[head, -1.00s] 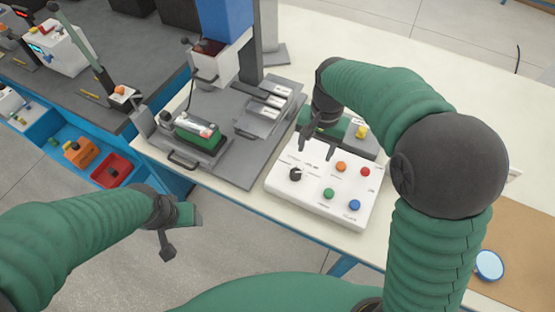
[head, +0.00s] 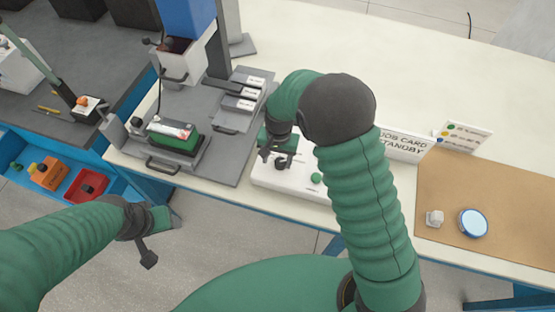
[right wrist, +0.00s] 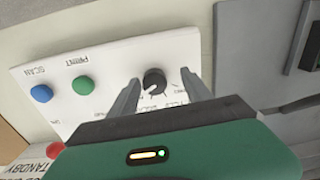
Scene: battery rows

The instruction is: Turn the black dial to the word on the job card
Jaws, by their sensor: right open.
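The black dial (right wrist: 154,80) sits on the white control panel (right wrist: 110,59). In the right wrist view my open right gripper (right wrist: 158,84) has one finger on each side of the dial, with gaps visible. The dial's white mark points toward the bottom of that view; the labels there are partly hidden and too small to read. In the head view my right gripper (head: 277,155) is over the dial (head: 281,164), partly covering the panel (head: 290,182). The job card (head: 400,146) reads STANDBY, its left edge behind my right arm. My left gripper (head: 162,235) is open and empty, off the table.
The panel's green button (right wrist: 82,85) and blue button (right wrist: 41,93) are beside the dial. A grey press base (head: 225,165) stands left of the panel. A brown mat (head: 500,214) lies right with a round mirror-like disc (head: 473,223) and a small white object (head: 435,218).

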